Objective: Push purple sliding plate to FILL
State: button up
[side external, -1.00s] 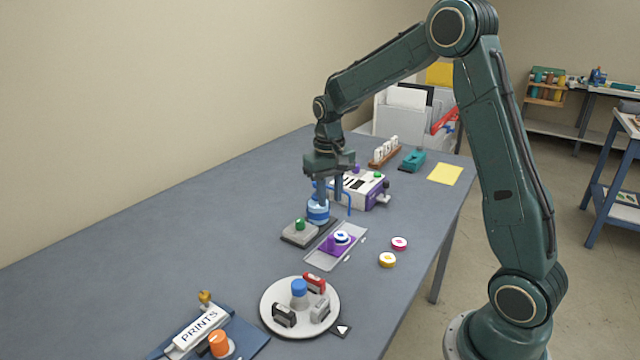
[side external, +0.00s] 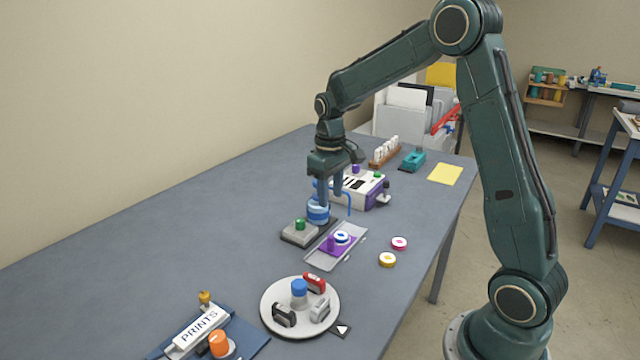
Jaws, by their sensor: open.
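The purple sliding plate (side external: 338,246) sits in a pale grey track (side external: 322,262) on the table. It has an upright purple knob (side external: 331,243) and carries a round white and blue disc (side external: 342,237). No FILL lettering can be read from here. My gripper (side external: 330,190) is open and points down, above and behind the plate, by the blue round container (side external: 318,210). Its fingers are apart from the purple knob. The container partly overlaps the fingers in this view, so the exact gap is unclear.
A grey block with a green button (side external: 300,226) stands left of the track. A white and purple machine (side external: 358,188) is behind it. Pink (side external: 399,243) and yellow (side external: 387,260) discs lie to the right. A white turntable (side external: 270,300) is in front. The left table is clear.

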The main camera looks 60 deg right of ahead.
aim_at(331, 236)
jog(key=n, duration=2)
jog(key=shift+s+d+n, duration=0.15)
jog(key=shift+s+n, duration=0.15)
jog(key=shift+n, duration=0.1)
jog(key=shift+f, duration=0.1)
jog(key=f, duration=1.3)
jog(key=shift+w+f, duration=0.2)
jog(key=shift+f, duration=0.15)
grip_shut()
